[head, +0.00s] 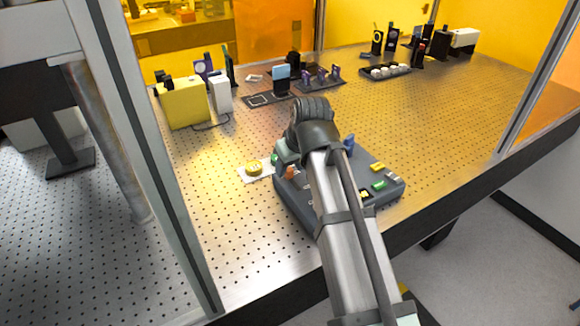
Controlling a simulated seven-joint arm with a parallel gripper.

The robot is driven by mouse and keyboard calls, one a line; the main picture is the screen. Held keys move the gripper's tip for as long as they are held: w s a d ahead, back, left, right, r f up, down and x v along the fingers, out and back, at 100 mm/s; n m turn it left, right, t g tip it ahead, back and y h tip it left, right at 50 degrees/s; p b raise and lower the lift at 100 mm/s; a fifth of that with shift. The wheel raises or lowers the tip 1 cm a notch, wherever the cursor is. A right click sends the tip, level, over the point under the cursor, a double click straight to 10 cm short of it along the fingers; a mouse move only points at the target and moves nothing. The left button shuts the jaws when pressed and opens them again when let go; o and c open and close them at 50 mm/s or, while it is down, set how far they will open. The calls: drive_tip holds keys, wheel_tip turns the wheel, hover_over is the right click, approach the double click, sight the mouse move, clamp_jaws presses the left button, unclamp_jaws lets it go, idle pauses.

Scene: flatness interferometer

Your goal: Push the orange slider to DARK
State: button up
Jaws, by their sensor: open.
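A dark grey control box (295,207) stands on the perforated table with small coloured controls on its top. A small orange part (291,172), which looks like the orange slider, shows at the box's left side. It is partly covered by my arm, and no DARK label can be read. My gripper (286,158) is at the end of the arm, low over the box's left back part, close to the orange part. Its fingertips are small and mostly hidden, so I cannot tell whether they touch it. My gripper is open.
Blue (348,144), yellow (376,167) and green (379,185) controls sit on the box right of my arm. A yellow round piece (254,168) lies left of the box. A yellow block (186,104) and optics trays stand behind. The right table area is clear.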

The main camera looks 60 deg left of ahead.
drive_tip(key=shift+a+f, duration=0.15)
drive_tip(key=shift+f, duration=0.3)
drive_tip(key=shift+c, duration=0.4)
clamp_jaws()
